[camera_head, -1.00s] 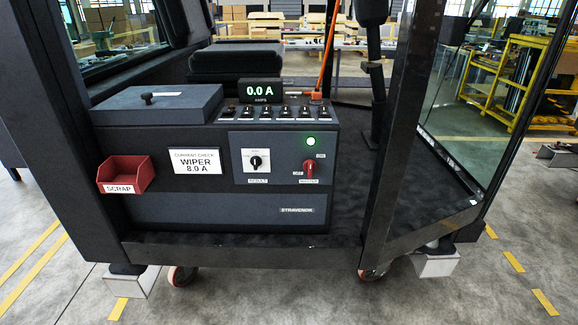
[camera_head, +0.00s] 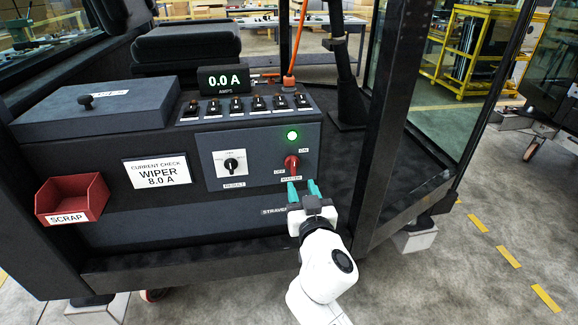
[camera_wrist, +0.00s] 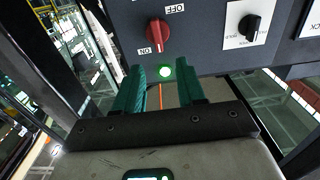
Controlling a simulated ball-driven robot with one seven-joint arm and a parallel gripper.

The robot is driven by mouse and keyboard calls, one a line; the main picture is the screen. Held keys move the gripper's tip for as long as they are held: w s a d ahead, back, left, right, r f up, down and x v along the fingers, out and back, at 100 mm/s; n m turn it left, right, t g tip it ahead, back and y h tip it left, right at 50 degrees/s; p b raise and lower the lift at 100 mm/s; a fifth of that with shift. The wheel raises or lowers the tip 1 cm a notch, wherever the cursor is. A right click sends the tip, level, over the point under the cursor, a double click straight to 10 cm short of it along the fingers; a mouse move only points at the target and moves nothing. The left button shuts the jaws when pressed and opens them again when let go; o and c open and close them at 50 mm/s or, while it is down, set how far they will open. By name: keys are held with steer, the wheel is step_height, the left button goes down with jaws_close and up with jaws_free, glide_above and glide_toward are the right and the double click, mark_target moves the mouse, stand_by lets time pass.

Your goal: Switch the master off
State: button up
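The red master knob (camera_head: 291,163) sits on the grey switch plate, between an OFF label at its lower left and an ON label at its upper right. It also shows in the wrist view (camera_wrist: 158,35), where the labels are upside down.
A black result knob (camera_head: 231,164) is left of the master knob. A row of toggle switches (camera_head: 237,106) and a display reading 0.0 A (camera_head: 223,79) sit above. A red scrap bin (camera_head: 73,198) is at left. A dark cab post (camera_head: 385,120) stands close on the right.

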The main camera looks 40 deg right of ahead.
mark_target(294, 165)
steer(key=p+x, duration=0.1)
steer(key=x, duration=0.7)
steer(key=shift+w+d, duration=0.2)
steer(key=shift+d, duration=0.15)
jaws_close()
